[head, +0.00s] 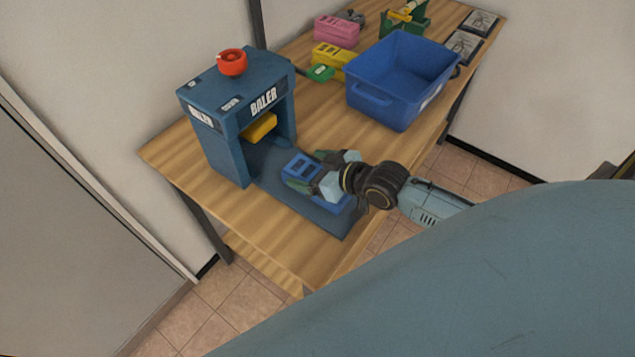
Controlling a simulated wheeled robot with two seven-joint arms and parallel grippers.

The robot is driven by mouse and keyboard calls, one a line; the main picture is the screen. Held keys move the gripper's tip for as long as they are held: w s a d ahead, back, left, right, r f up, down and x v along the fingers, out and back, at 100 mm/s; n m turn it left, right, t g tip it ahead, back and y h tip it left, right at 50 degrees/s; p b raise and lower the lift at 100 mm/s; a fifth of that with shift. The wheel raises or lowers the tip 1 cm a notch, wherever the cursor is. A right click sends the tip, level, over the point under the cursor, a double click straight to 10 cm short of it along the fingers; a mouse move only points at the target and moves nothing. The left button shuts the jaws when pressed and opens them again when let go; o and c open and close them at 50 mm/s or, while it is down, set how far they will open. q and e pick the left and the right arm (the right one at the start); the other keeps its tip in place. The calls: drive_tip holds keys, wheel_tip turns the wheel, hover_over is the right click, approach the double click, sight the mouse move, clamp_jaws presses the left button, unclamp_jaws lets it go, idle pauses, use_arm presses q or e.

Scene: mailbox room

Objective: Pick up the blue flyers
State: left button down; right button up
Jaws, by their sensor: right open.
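The blue flyers (297,166) are a blue block-like bundle lying on the dark blue base plate of the baler. My right gripper (307,172) reaches in from the right, with its fingers open on either side of the bundle. The fingers and wrist hide part of the bundle, and I cannot tell whether the fingers touch it. My left gripper is not in view.
The baler (225,125) with a red knob (232,62) and yellow press block (260,127) stands at the table's near left. A blue bin (385,105), a pink bundle (337,29), a yellow bundle (333,55) and a green item (320,73) sit farther back on the wooden table (165,150).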

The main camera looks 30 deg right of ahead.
drive_tip(key=c, duration=1.4)
drive_tip(key=shift+o, duration=0.2)
drive_tip(key=shift+r, duration=0.2)
